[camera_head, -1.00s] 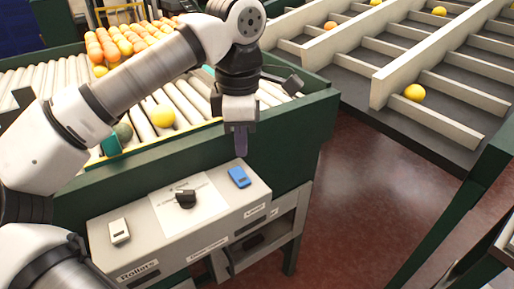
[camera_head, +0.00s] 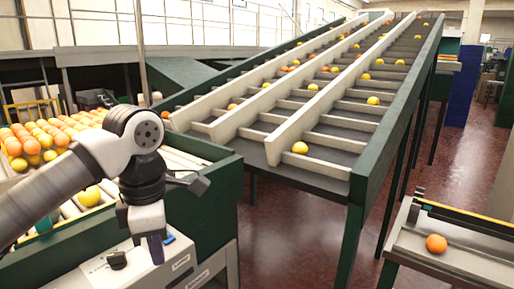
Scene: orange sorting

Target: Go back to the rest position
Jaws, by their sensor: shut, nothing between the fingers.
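My gripper (camera_head: 156,250) hangs pointing down, shut and empty. It is at the lower left, in front of the green side of the roller table (camera_head: 205,205). Its fingertips overlap the control box (camera_head: 150,275) in the picture. I cannot tell how far above the box they are. A black knob (camera_head: 117,260) shows on the box left of the fingers. A blue switch (camera_head: 169,238) is just right of them. My arm comes in from the left edge and hides part of the rollers.
Many oranges (camera_head: 45,138) lie on the rollers, and a yellow fruit (camera_head: 89,196) lies nearer. A sloping sorting conveyor (camera_head: 345,140) with scattered fruit rises behind. A small table (camera_head: 470,262) with one orange (camera_head: 436,243) stands at right. Red floor between is clear.

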